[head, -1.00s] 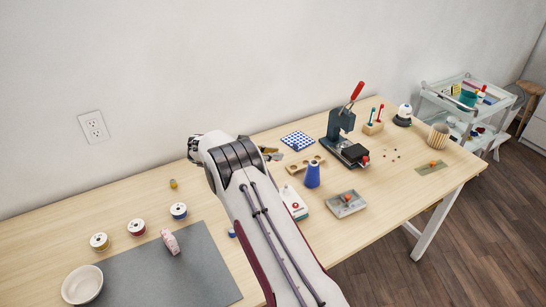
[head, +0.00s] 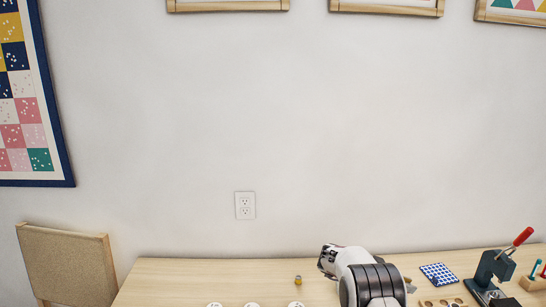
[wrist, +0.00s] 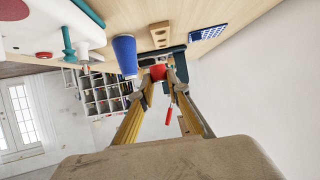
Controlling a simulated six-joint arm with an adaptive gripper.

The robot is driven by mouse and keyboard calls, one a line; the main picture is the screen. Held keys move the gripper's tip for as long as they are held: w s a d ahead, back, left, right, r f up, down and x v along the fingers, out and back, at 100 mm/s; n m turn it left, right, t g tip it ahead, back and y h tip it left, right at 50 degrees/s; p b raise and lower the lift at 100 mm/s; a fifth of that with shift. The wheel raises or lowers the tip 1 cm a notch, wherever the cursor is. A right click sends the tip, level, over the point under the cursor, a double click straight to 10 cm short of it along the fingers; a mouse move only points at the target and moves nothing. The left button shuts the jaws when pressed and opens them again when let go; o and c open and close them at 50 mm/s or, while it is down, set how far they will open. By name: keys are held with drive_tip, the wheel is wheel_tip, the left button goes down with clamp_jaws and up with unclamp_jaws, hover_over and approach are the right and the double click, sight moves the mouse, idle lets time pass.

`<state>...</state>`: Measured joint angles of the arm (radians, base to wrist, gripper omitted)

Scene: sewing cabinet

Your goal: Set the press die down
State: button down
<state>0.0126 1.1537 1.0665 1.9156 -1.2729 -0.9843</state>
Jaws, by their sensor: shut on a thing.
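My gripper (wrist: 160,80) reaches away from the camera in the wrist view, its two yellow fingers closed on a small red piece (wrist: 158,72), which I take to be the press die. It is held off the table, seen against the dark press behind it. The press (head: 490,274), dark green with a red lever, stands at the right of the head view. Its red lever (wrist: 170,115) also shows in the wrist view.
A blue cone (wrist: 125,55) and a wooden block with holes (wrist: 160,34) stand near the fingers. A blue-and-white checked pad (head: 438,273) lies behind them. A small yellow item (head: 298,280) lies left of my arm. The back wall is close behind the table.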

drive_tip(key=s+a+n+t, duration=0.2)
drive_tip(key=s+a, duration=0.1)
drive_tip(key=a, duration=0.5)
drive_tip(key=s+a+n+t, duration=0.1)
drive_tip(key=s+a+t, duration=0.15)
drive_tip(key=a, duration=0.45)
drive_tip(key=s+a+n+t+y, duration=0.2)
drive_tip(key=s+a, duration=0.7)
drive_tip(key=s, duration=0.5)
drive_tip(key=shift+a+r+n+t+y, duration=0.25)
drive_tip(key=shift+a+n+t+y, duration=0.25)
drive_tip(key=shift+n, duration=0.7)
drive_tip(key=shift+d, duration=0.1)
drive_tip(key=shift+f, duration=0.15)
